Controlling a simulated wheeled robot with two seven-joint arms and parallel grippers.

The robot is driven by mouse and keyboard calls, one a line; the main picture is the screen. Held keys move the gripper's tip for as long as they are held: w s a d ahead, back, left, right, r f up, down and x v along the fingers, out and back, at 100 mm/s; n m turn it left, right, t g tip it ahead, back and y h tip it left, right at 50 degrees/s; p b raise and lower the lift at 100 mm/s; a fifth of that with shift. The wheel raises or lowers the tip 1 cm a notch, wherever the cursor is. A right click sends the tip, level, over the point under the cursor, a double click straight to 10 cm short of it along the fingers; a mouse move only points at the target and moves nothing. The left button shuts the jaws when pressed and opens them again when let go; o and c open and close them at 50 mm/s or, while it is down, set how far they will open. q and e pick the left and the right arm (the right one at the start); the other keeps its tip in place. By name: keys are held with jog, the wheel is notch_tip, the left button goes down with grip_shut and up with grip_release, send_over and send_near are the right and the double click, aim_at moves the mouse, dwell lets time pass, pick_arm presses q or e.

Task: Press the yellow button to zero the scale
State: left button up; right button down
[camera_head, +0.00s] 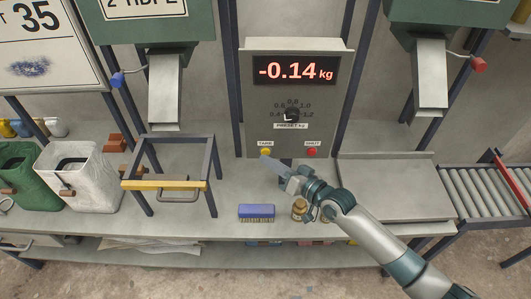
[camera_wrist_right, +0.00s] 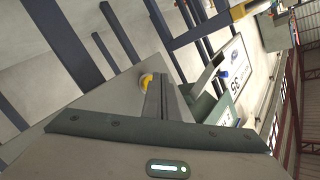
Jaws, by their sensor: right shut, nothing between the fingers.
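The yellow button (camera_head: 265,152) sits under a "TARE" label at the lower left of the grey scale panel (camera_head: 255,110). The red display (camera_head: 295,70) above reads -0.14 kg. My right gripper (camera_head: 267,161) is shut and empty, its fingertips just below and at the yellow button. In the right wrist view the yellow button (camera_wrist_right: 146,80) shows beside the tips of the closed fingers (camera_wrist_right: 160,88). I cannot tell whether they touch it or whether it is pressed in. My left gripper is not in view.
A red button (camera_head: 311,152) labelled "SHUT" is to the right on the panel, below a dial (camera_head: 291,115). A blue brush (camera_head: 256,212) and small brass-coloured weights (camera_head: 299,209) lie on the bench. A dark frame (camera_head: 212,170) stands left; a roller conveyor (camera_head: 485,192) is right.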

jog(key=shift+w, duration=0.4)
dwell(0.4)
jog(key=shift+s, duration=0.15)
jog(key=shift+s+p, duration=0.4)
jog(key=shift+s, duration=0.35)
jog(key=shift+s, duration=0.1)
jog(key=s+p, duration=0.3)
jog(key=s, duration=0.1)
jog(key=shift+s, duration=0.4)
dwell(0.3)
